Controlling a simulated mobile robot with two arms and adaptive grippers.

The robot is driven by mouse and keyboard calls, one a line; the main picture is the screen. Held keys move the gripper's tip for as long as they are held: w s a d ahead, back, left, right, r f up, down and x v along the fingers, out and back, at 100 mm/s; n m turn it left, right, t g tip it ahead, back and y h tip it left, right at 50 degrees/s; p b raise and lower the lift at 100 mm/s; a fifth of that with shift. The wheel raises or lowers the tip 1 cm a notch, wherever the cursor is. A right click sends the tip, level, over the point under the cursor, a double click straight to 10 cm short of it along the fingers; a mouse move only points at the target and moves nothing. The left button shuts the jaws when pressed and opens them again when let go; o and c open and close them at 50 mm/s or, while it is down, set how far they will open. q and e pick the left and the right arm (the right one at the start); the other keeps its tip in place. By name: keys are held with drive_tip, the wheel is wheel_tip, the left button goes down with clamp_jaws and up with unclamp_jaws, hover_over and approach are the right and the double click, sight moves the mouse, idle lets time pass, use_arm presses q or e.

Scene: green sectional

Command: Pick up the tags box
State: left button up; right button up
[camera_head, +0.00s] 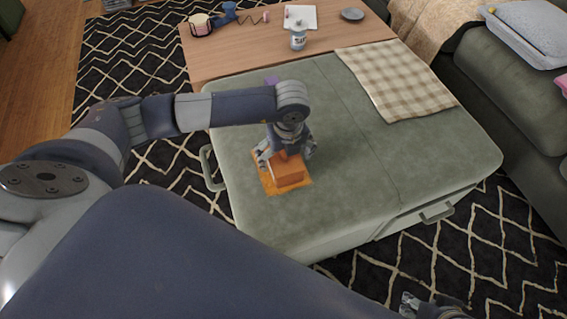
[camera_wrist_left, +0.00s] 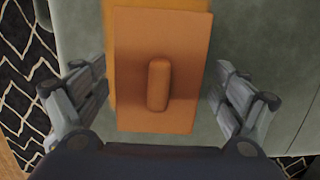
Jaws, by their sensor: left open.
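An orange box (camera_head: 289,176), which looks like the tags box, lies on the green ottoman (camera_head: 345,190) near its left side. A thin lighter-orange layer (camera_head: 268,183) shows around and under it. In the left wrist view the box (camera_wrist_left: 185,50) has a rounded orange handle (camera_wrist_left: 158,86) on its upper face. My left gripper (camera_head: 286,156) is right over the box and hides part of it. In the left wrist view its fingers (camera_wrist_left: 160,80) are spread, one on each side of the box, with nothing between them gripped. My right gripper (camera_head: 428,306) shows only partly at the bottom right edge.
A checked cloth (camera_head: 395,80) lies on the ottoman's far right. Behind is a wooden table (camera_head: 245,55) with a white bottle (camera_head: 298,36), a grey dish (camera_head: 352,14) and small items. A green sofa (camera_head: 510,85) stands right. The ottoman's near right area is clear.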

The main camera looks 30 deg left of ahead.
use_arm(q)
drive_tip(key=f, duration=0.3)
drive_tip(key=shift+w+a+f, duration=0.1)
drive_tip(key=shift+a, duration=0.15)
drive_tip(key=c, duration=1.1)
